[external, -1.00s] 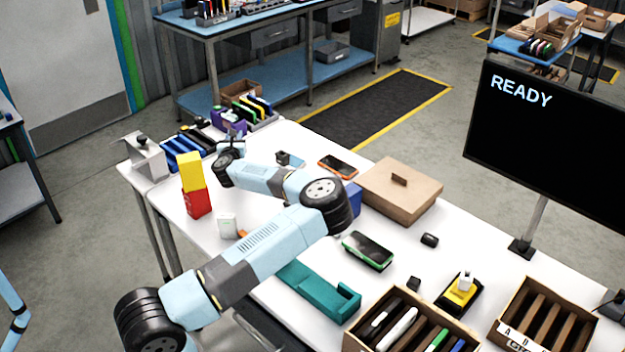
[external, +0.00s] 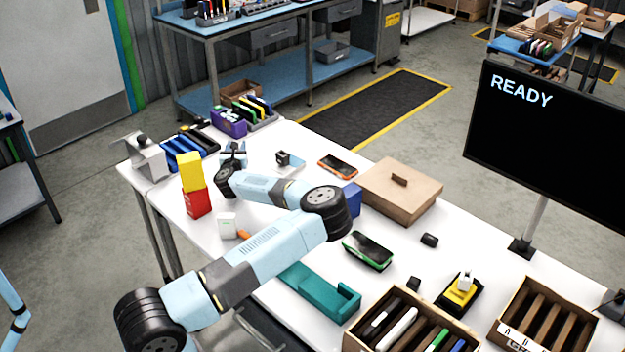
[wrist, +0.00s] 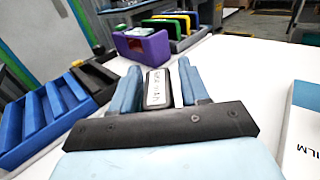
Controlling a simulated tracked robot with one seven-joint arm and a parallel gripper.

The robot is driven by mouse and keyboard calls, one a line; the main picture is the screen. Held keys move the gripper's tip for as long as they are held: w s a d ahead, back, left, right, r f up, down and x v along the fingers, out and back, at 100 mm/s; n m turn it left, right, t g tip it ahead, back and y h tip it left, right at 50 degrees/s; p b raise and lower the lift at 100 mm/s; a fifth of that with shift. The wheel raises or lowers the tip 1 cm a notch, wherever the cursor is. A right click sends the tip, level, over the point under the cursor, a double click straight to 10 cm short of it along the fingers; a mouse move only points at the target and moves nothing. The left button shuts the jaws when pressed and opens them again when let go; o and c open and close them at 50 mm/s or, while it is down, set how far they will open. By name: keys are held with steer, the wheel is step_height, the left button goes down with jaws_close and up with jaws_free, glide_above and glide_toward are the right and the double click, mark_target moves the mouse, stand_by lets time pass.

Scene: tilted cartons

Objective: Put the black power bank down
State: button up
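The black power bank (wrist: 158,88) stands on edge between the two light-blue fingers of my gripper (wrist: 160,92) in the wrist view, with a white lettered label on its near edge. In the external view my gripper (external: 234,156) is over the far left part of the white table, and the power bank is too small there to make out clearly. Its lower end is hidden, so I cannot tell whether it touches the table.
A purple bin (wrist: 142,46) stands ahead, before a rack of coloured slabs (wrist: 180,24). A blue slotted rack (wrist: 38,118) is at left. Red and yellow boxes (external: 192,186) are stacked nearby. A brown lidded carton (external: 400,195) stands right.

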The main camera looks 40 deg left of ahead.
steer(key=shift+o, duration=0.8)
steer(key=shift+r, duration=0.15)
steer(key=v, duration=0.5)
steer(key=shift+s+d, duration=0.15)
steer(key=shift+s, duration=0.05)
step_height(320, 180, up, 7)
steer(key=shift+w, duration=0.15)
